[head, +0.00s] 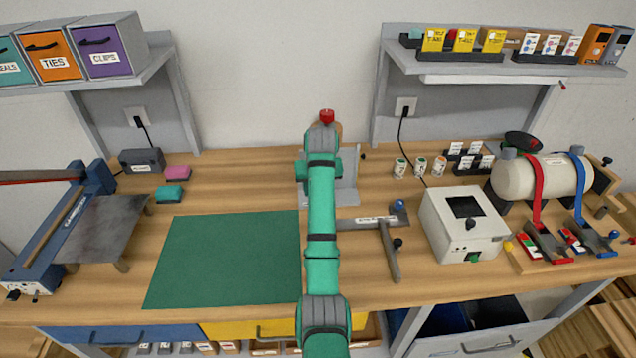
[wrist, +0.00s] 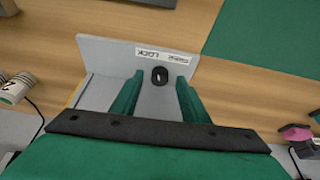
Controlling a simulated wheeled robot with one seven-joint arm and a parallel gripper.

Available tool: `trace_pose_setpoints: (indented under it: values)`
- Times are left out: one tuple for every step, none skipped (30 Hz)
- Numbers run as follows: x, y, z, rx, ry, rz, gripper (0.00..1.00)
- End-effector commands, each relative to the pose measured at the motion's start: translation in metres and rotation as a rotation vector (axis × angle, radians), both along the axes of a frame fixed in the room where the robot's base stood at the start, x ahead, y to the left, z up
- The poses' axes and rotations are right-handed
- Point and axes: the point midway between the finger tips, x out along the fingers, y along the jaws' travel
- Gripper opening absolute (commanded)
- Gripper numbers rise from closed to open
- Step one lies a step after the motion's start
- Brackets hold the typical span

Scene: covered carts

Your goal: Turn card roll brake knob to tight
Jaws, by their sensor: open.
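In the wrist view a round black knob (wrist: 159,75) with a small white mark stands on a light grey plate (wrist: 110,52). A white label (wrist: 167,56) beside it reads "LOCK", upside down, with smaller print I cannot read. I cannot tell from the label whether this is the card roll brake knob. My gripper (wrist: 158,84) is open and empty, its green fingers on either side of the knob and apart from it. In the head view my green arm hides the fingers and this knob; part of a grey bracket (head: 346,183) shows beside the arm.
A green mat (head: 225,260) lies left of my arm. To the right are a grey T-shaped fixture (head: 388,258), a white box (head: 462,228) and a cream cylinder (head: 540,177) with red and blue straps. A shelf (head: 500,70) overhangs the back right.

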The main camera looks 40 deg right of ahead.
Motion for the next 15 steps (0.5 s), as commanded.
trace_pose_setpoints:
  values:
    - [-0.001, 0.001, 0.007, -0.002, -0.003, 0.000, 0.41]
    - [-0.003, 0.001, 0.011, -0.003, -0.004, 0.000, 0.41]
    - [-0.005, 0.003, 0.018, -0.003, -0.004, 0.000, 0.41]
    - [-0.007, 0.003, 0.023, -0.003, -0.005, -0.001, 0.41]
    - [-0.009, 0.005, 0.029, -0.003, -0.005, -0.001, 0.41]
    - [-0.012, 0.006, 0.037, -0.003, -0.005, -0.001, 0.41]
    - [-0.015, 0.007, 0.043, -0.003, -0.005, -0.001, 0.41]
    - [-0.017, 0.008, 0.048, -0.003, -0.005, -0.001, 0.41]
    - [-0.020, 0.010, 0.056, -0.003, -0.004, -0.001, 0.41]
    - [-0.022, 0.011, 0.062, -0.003, -0.005, -0.001, 0.41]
    - [-0.025, 0.012, 0.068, -0.002, -0.003, -0.002, 0.41]
    - [-0.025, 0.014, 0.074, -0.003, -0.005, -0.001, 0.41]
    - [-0.024, 0.014, 0.076, -0.005, -0.009, -0.001, 0.41]
    - [-0.023, 0.014, 0.079, -0.007, -0.012, 0.001, 0.41]
    - [-0.024, 0.013, 0.082, -0.010, -0.015, -0.002, 0.41]
